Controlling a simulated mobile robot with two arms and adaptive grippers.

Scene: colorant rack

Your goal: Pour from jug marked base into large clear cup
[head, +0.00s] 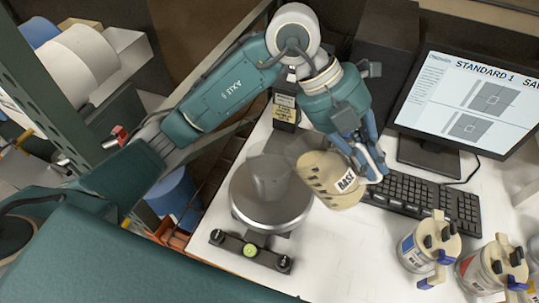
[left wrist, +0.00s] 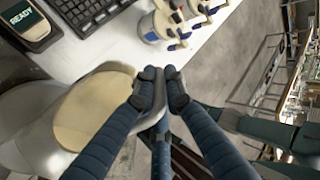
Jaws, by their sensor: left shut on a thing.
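The jug marked BASE (head: 345,182) is tilted in the head view, its upper end toward the large clear cup (head: 268,178). Cream-coloured contents show through its wall. My left gripper (head: 376,168) is shut on the jug's handle, on the side away from the cup. In the left wrist view the fingertips (left wrist: 160,82) are closed together beside the cream-filled jug (left wrist: 95,108). The clear cup stands upright on the round metal plate of a scale (head: 270,213). I cannot make out a stream between jug and cup. My right gripper is out of view.
A black keyboard (head: 425,198) and a monitor (head: 470,100) are behind and right of the jug. Two labelled cans (head: 425,248) (head: 485,272) with clamps stand at the front right. White table is bare between scale and cans.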

